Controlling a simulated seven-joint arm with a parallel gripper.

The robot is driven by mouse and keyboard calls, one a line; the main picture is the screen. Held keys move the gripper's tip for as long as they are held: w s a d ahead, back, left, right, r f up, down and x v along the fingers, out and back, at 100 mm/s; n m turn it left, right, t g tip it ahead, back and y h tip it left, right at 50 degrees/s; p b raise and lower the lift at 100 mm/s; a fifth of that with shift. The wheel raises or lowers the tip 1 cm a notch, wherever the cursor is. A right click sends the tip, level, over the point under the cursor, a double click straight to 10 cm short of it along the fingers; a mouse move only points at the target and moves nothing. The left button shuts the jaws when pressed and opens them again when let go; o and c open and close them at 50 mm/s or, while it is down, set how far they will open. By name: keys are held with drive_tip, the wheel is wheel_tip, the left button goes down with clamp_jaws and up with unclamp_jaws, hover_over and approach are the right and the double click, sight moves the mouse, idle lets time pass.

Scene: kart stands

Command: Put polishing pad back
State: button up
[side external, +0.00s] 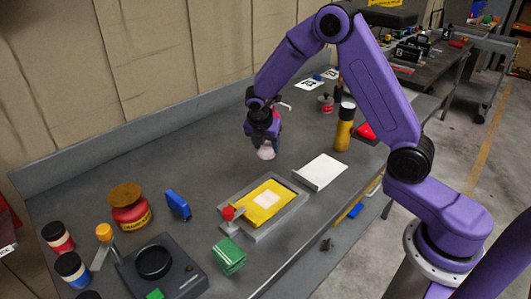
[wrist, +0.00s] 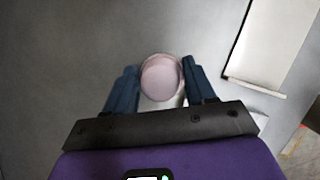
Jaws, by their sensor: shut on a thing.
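My gripper (side external: 265,142) hangs above the grey bench toward its back. It is shut on a pale pinkish round pad (side external: 266,153), which looks like the polishing pad. In the wrist view the pad (wrist: 161,78) sits between the two dark blue fingers (wrist: 158,88), its round face toward the camera. A grey tray (side external: 287,217) with a yellow inset (side external: 252,213) lies on the bench, nearer the camera than my gripper. The pad is clear of the tray.
A white flat plate (side external: 320,171) lies right of my gripper, and a yellow-black bottle (side external: 344,127) stands behind it. A red knob (side external: 227,212) and a green block (side external: 228,256) are by the tray. A red jar (side external: 130,210) and blue block (side external: 178,205) stand left.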

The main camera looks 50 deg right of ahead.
sight(264, 148)
drive_tip(key=shift+w+f, duration=0.15)
drive_tip(key=shift+f, duration=0.75)
drive_tip(key=shift+w+f, duration=0.1)
drive_tip(key=shift+f, duration=0.8)
drive_tip(key=o, duration=0.9)
drive_tip(key=shift+f, duration=0.15)
drive_tip(key=shift+o, duration=0.2)
drive_tip(key=v, duration=1.2)
drive_tip(key=s+a+r+m+y, duration=0.1)
drive_tip(key=s+a+r+m, duration=0.1)
drive_tip(key=s+a, duration=0.35)
drive_tip(key=s+d+r+m+g+y, duration=0.1)
drive_tip(key=s+m+y, duration=0.2)
drive_tip(key=s, duration=2.6)
drive_tip(key=m, duration=0.5)
drive_tip(key=shift+s+d+r+g+y, duration=0.25)
drive_tip(key=shift+r+g+y, duration=0.05)
drive_tip(key=shift+r, duration=0.05)
